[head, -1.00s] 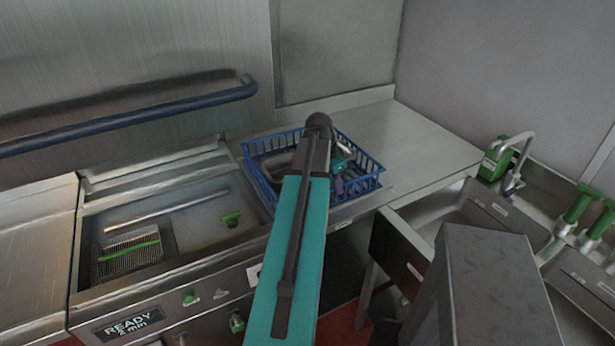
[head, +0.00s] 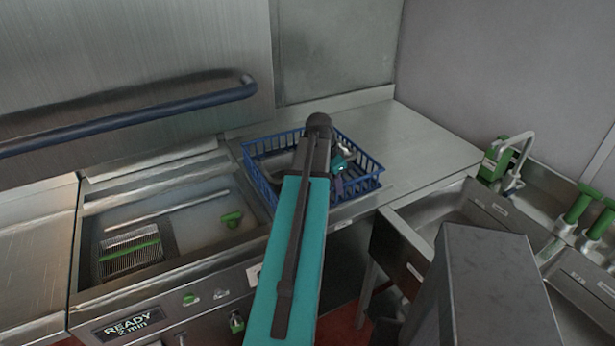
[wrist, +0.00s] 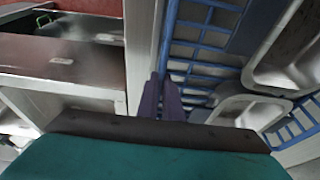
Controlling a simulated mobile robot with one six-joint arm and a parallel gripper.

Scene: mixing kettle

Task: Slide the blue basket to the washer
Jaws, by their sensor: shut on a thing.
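The blue basket (head: 366,187) is an open wire basket on the steel counter, at the right edge of the washer. It holds metal pans, which show in the wrist view (wrist: 288,50). The washer (head: 190,213) is the open steel basin on the left with a "READY 2 min" display. My gripper (wrist: 163,92) is shut on the basket's side wall, its purple fingers together at the blue wires (wrist: 172,40). In the head view my teal arm hides the middle of the basket and most of the gripper.
A dark blue bar (head: 130,117) runs across the raised hood above the washer. Inside the washer are a ribbed filter (head: 130,254) and a green-handled piece (head: 231,219). The counter (head: 410,145) right of the basket is clear. A sink with a faucet (head: 513,165) stands at right.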

